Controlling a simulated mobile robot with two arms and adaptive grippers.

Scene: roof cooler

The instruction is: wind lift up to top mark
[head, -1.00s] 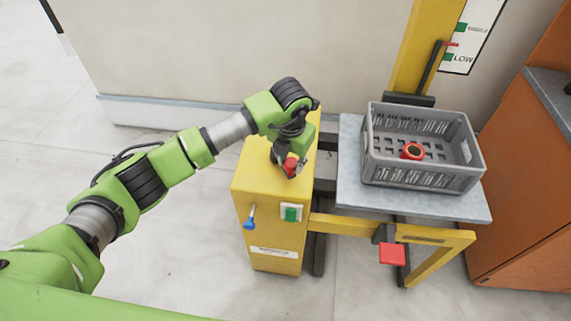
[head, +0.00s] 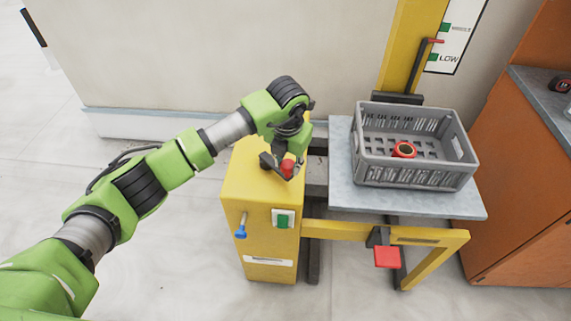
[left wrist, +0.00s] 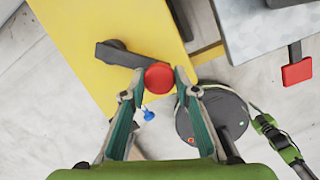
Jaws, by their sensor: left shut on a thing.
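A yellow lift box (head: 258,195) carries a dark crank arm (left wrist: 120,52) on top, with a red knob (head: 287,167) at its end. My left gripper (head: 287,172) is shut on the red knob; in the left wrist view its two fingers flank the knob (left wrist: 159,76). The grey lift platform (head: 340,193) stands beside the box. A red pointer (head: 436,41) on the yellow mast (head: 408,45) sits between the green LOW mark (head: 433,57) and the green mark above (head: 445,27), labelled MIDDLE. The top mark is out of view. My right gripper is not in view.
A grey crate (head: 412,176) with a red ring-shaped thing (head: 404,149) inside rests on the platform. A red pedal (head: 387,257) is below. The box front has a blue-tipped lever (head: 240,234) and a green switch (head: 283,219). An orange cabinet (head: 520,190) stands right.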

